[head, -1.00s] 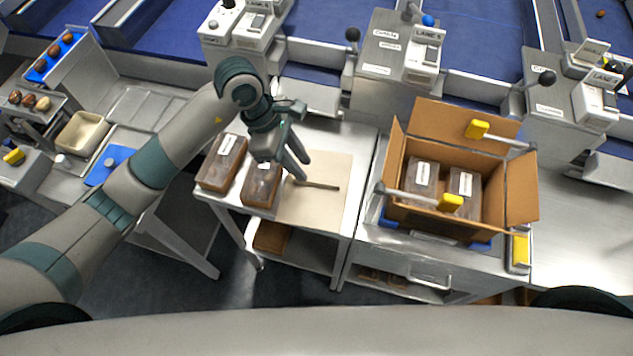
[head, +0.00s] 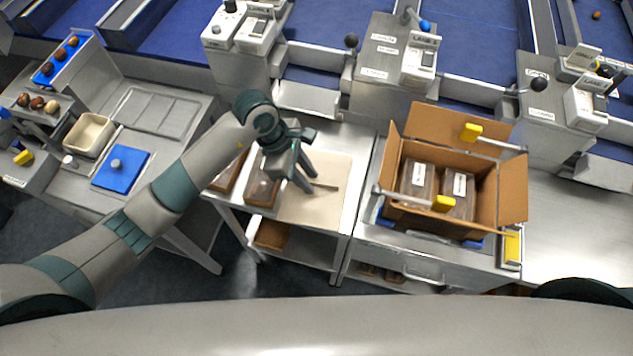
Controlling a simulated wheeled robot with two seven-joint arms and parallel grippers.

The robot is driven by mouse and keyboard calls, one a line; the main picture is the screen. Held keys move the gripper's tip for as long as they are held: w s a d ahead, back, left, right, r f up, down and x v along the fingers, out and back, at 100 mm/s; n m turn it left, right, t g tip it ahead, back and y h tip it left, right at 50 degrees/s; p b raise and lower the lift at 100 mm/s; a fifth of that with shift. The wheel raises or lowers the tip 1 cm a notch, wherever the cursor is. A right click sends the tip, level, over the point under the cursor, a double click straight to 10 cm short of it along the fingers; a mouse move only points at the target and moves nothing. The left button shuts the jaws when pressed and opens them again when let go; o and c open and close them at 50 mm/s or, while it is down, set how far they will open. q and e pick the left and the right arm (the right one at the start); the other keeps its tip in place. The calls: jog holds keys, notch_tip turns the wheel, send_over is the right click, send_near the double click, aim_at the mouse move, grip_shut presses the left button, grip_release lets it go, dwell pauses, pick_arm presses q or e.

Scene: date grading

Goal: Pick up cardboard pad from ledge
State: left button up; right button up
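The cardboard pad (head: 322,206) appears to be the flat beige sheet on the table's right part. A thin brown strip (head: 325,185) stands out on its upper middle; I cannot tell whether it is part of the pad. My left gripper (head: 311,183) comes in from the left over the pad, pointing down to the right. Its fingers look slightly apart, with tips close to the strip's left end. Contact cannot be made out. The arm hides part of the sheet's top left. My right gripper is not in view.
Two brown packs, one of them here (head: 262,190), stand left of the pad. An open carton (head: 512,190) with two labelled packs stands to the right, with yellow-tipped clamps around it. A blue mat (head: 132,178) and a cream tray (head: 92,133) are at left.

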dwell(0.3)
pick_arm(q)
grip_shut()
jog(key=shift+r, duration=0.1)
jog(key=shift+w+r+b, duration=0.1)
jog(key=shift+r+b, duration=0.3)
jog(key=shift+r, duration=0.1)
notch_tip(320, 180, up, 9)
jog(key=b, duration=0.3)
jog(key=shift+a+f, duration=0.1)
dwell(0.3)
